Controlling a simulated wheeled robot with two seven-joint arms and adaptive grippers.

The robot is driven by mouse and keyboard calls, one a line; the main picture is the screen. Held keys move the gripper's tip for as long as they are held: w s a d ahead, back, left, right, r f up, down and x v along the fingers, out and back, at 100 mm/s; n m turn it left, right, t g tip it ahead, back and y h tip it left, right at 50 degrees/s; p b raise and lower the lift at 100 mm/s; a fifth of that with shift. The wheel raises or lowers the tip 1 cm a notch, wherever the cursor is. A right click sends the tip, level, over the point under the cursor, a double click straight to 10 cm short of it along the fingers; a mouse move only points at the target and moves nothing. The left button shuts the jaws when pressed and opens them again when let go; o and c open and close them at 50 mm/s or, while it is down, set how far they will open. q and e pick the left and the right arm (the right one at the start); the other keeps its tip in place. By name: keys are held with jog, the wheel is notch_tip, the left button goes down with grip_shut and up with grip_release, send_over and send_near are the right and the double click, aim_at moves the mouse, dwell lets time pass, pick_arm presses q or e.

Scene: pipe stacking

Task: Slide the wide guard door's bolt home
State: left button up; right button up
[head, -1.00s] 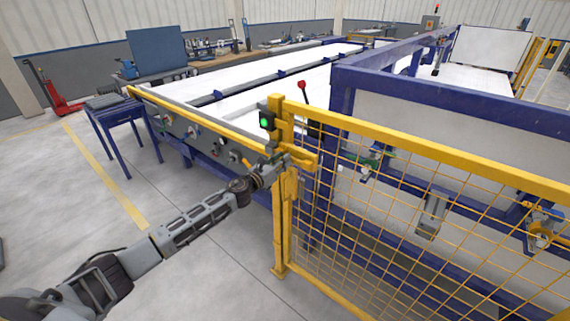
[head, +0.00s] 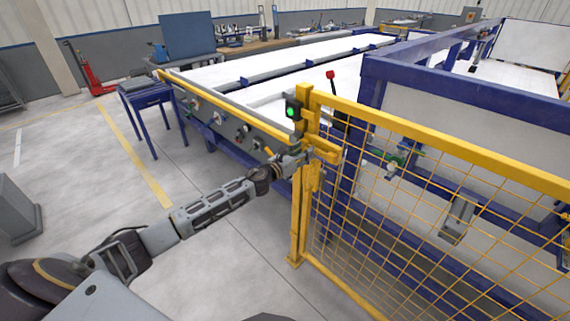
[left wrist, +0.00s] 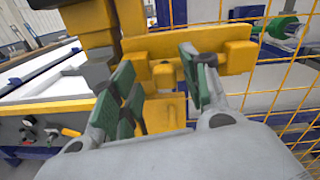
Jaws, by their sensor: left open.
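The wide guard door (head: 445,147) is a yellow frame with wire mesh, standing at the right beside a yellow post (head: 301,215). Its yellow bolt (head: 325,155) lies across the door's upper corner at the post. In the left wrist view the bolt is a horizontal yellow bar (left wrist: 215,58) with a short yellow knob (left wrist: 164,76) below its middle. My left gripper (head: 306,158) is at the bolt. In the left wrist view its green-padded fingers (left wrist: 160,90) are open, one on each side of the knob. I cannot tell whether they touch it. My right gripper is out of view.
A box with a lit green light (head: 291,112) is on the post above the bolt. A red-knobbed lever (head: 331,76) rises behind it. A blue-framed machine (head: 400,75) stands behind the mesh. The floor (head: 120,185) left of the post is mostly clear.

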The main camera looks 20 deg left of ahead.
pick_arm(q)
jog(key=v, duration=1)
jog(key=shift+s+a, duration=0.15)
jog(key=shift+s, duration=0.25)
dwell(0.4)
jog(key=shift+r, duration=0.1)
dwell(0.6)
